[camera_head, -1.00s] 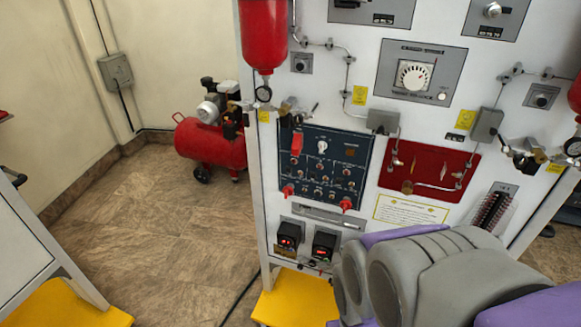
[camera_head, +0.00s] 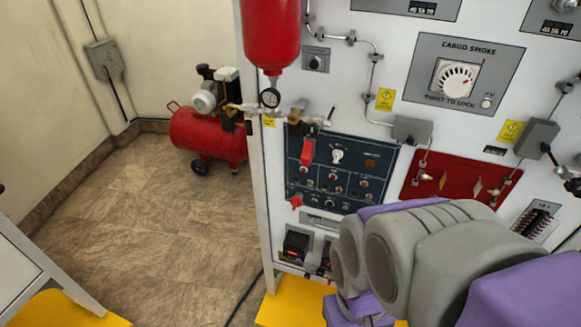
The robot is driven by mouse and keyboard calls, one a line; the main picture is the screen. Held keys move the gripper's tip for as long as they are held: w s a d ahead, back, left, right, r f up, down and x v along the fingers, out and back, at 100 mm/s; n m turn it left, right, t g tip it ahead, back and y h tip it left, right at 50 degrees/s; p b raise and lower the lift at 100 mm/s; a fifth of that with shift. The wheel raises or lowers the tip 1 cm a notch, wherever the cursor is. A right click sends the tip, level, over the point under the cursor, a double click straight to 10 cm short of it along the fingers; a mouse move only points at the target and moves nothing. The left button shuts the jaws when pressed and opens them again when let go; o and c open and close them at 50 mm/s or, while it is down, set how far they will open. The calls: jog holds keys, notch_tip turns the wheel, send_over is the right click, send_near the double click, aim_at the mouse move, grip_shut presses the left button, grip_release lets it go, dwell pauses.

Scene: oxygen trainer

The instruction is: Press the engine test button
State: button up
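The white trainer panel (camera_head: 345,95) stands in front of me with several controls. Its dark blue sub-panel (camera_head: 352,158) holds a white knob (camera_head: 337,156), a red handle (camera_head: 308,150) and rows of small switches and buttons. The labels there are too small to read, so I cannot tell which control is the engine test button. A small dark round control (camera_head: 317,62) sits on a grey plate above. My grey and purple arm covers the lower right of the panel. My gripper is not visible.
A grey plate with a white dial (camera_head: 457,80) reads "CARGO SMOKE". A red cylinder (camera_head: 270,35) and gauge hang at the panel's upper left. A red compressor (camera_head: 208,133) stands by the wall. The tiled floor (camera_head: 150,220) to the left is clear. A yellow base (camera_head: 290,300) juts out below.

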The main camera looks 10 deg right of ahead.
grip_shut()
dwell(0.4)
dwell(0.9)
